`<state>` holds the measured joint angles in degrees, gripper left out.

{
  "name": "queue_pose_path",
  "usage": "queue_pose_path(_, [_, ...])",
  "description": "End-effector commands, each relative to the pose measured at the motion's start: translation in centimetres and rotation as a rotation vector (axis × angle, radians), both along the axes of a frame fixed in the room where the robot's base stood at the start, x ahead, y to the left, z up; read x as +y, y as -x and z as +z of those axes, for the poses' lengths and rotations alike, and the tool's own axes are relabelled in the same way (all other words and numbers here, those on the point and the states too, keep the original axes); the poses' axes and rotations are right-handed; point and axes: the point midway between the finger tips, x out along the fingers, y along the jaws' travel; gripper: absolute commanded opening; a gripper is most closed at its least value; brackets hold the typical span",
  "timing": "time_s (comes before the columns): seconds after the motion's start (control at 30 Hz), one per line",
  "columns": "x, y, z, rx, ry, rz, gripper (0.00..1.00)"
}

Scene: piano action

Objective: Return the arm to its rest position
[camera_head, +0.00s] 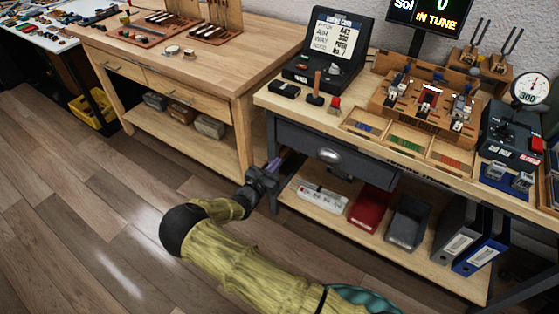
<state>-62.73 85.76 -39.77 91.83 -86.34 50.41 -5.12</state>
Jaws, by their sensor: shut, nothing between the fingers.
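My arm (240,254), in a yellow-green sleeve, reaches from the bottom of the head view up and left, bent at a dark joint. My gripper (274,164) is at its end, low in front of the gap between the two benches. It is small and partly dark here, with its fingers together and empty. It is near the left end of the right bench's grey drawer (300,143), below the bench top. I cannot tell whether it touches the bench.
The left bench (220,62) stands close by. The floor (80,200) at left is clear.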

Motion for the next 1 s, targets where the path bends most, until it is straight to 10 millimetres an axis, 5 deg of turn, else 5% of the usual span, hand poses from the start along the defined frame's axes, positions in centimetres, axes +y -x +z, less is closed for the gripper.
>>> queue_pose_path(0.47, [-1.5,0.0,0.3,0.002,-0.027,-0.042,0.0])
queue_pose_path(0.67, [-7.1,1.6,1.6,0.02,-0.216,-0.262,0.0])
queue_pose_path(0.8, [-11.9,4.2,2.4,0.027,-0.42,-0.484,0.0])
queue_pose_path(1.0, [-16.3,8.8,3.6,0.014,-0.711,-0.776,0.0])
